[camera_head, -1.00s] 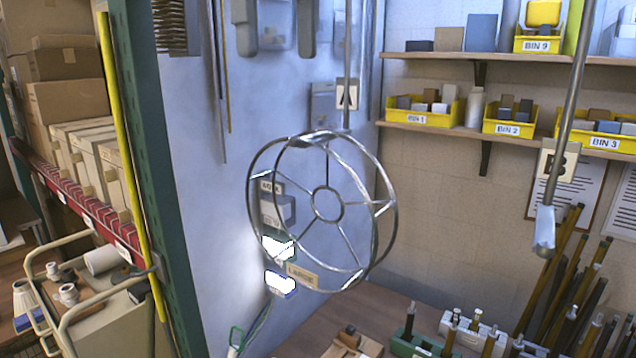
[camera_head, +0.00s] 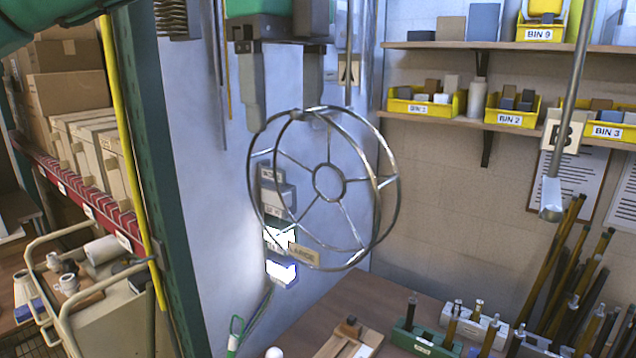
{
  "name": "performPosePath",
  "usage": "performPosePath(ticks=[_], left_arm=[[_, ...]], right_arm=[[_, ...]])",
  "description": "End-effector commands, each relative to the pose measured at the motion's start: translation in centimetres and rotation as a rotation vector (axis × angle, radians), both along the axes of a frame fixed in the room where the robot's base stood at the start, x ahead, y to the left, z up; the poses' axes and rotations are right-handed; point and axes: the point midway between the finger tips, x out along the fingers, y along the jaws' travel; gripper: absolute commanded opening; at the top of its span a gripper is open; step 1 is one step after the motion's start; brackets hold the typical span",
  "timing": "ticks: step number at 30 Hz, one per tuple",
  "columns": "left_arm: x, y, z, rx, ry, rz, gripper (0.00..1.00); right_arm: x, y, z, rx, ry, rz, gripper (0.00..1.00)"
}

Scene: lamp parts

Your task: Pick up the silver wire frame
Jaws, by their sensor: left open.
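The silver wire frame (camera_head: 387,182) is a round double-ring cage with spokes and a small hub ring. It hangs upright in mid-air at the picture's centre, close below the rod with tag A (camera_head: 348,72); how it is held up is not clear. A tan label reading LARGE (camera_head: 303,256) shows at its lower left. My left gripper (camera_head: 283,106) comes down from the top with its two grey fingers apart. The fingertips are at the frame's upper left rim, and I cannot tell whether they touch it. Nothing shows between the fingers. My right gripper is out of view.
A second rod with tag B (camera_head: 562,130) hangs at right. Shelves with yellow bins (camera_head: 425,104) line the back wall. A wooden table (camera_head: 365,297) below carries small parts and several upright rods. A green rack post (camera_head: 160,170) stands at left.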

Motion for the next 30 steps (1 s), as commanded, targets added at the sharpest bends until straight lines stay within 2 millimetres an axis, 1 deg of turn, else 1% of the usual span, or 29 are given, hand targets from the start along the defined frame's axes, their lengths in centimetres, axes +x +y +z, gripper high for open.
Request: performPosePath(ticks=[1, 3, 6, 9, 12, 17, 18, 20, 24, 26, 27, 28, 30], left_arm=[[0.1, 0.1, -0.3, 0.002, 0.002, -0.001, 0.70], [0.1, 0.1, -1.2, 0.001, 0.003, -0.001, 0.70], [0.2, 0.1, -2.5, 0.001, 0.002, 0.001, 0.70], [0.2, 0.1, -3.3, 0.001, 0.001, 0.000, 0.70], [0.1, 0.0, -3.7, -0.001, 0.001, 0.000, 0.70], [0.1, 0.0, -3.7, -0.001, 0.001, 0.000, 0.70], [0.1, 0.0, -3.7, -0.001, 0.001, 0.000, 0.68], [0.1, 0.0, -3.7, -0.001, 0.001, 0.000, 0.56], [0.1, 0.0, -3.7, -0.001, 0.001, 0.000, 0.29], [0.1, 0.0, -3.7, -0.001, 0.001, 0.000, 0.17], [0.1, 0.0, -3.7, -0.001, 0.001, 0.000, 0.09], [0.1, 0.0, -3.7, -0.001, 0.001, 0.000, 0.05], [0.1, 0.0, -3.7, -0.001, 0.000, 0.000, 0.05]], right_arm=[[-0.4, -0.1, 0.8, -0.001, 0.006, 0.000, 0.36], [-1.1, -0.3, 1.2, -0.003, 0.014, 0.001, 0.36], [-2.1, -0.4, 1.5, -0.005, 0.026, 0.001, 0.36], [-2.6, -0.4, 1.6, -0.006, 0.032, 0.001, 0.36], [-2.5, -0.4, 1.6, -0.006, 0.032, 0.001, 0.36], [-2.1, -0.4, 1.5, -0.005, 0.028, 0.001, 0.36], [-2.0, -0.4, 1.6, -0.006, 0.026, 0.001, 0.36], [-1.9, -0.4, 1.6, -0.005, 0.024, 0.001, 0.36], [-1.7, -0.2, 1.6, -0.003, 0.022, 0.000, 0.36], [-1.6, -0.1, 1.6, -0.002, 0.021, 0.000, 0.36], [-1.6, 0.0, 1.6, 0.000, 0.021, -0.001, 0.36], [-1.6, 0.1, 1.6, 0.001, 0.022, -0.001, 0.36], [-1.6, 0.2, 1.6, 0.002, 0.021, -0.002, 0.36]])
